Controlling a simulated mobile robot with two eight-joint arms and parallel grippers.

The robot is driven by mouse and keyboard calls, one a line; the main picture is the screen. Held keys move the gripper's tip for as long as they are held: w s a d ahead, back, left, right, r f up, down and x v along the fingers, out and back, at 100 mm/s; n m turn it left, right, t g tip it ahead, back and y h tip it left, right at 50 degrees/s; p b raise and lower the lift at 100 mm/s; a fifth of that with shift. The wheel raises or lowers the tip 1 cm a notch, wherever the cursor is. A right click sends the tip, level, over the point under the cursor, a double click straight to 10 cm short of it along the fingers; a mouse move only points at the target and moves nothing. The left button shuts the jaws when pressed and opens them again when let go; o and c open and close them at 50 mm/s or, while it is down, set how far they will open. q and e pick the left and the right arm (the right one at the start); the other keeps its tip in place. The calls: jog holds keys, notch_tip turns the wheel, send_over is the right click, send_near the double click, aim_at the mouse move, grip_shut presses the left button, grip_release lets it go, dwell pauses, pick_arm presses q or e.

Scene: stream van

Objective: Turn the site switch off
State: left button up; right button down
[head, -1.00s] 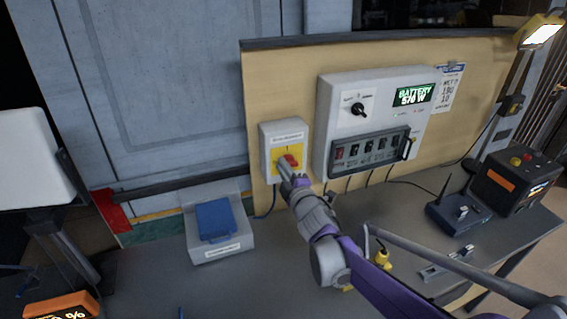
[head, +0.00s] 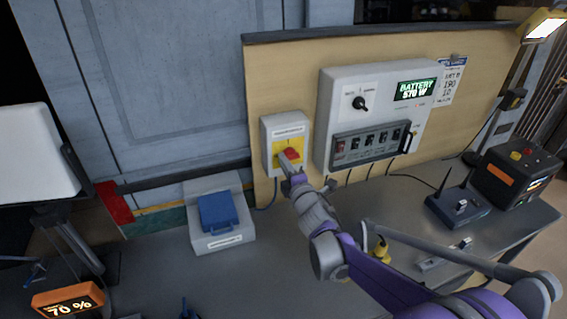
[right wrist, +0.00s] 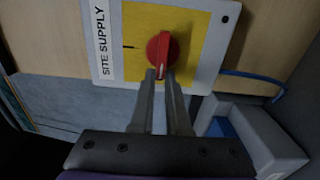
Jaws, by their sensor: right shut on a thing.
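The site switch is a light grey box (head: 269,137) with a yellow plate and a red rotary handle (head: 291,154), mounted on the tan board. The box's label there reads SITE SUPPLY. My right gripper (right wrist: 161,76) is shut on the near end of the red handle. In the head view my right gripper (head: 287,167) reaches the handle from below right and hides part of it. My left gripper is not in view.
A grey control panel (head: 325,112) with a green battery display and several breakers is right of the switch. A blue case (head: 216,212) sits on a grey stand below left. A router (head: 458,208) and a black box (head: 515,180) stand at the right.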

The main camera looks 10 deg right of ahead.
jog(key=shift+d, duration=0.2)
jog(key=c, duration=1)
grip_release()
jog(key=shift+o, duration=1)
jog(key=shift+w+d, duration=0.1)
jog(key=s+d+b, duration=0.1)
jog(key=s+d, duration=0.1)
jog(key=s, duration=0.8)
jog(key=shift+s, duration=0.35)
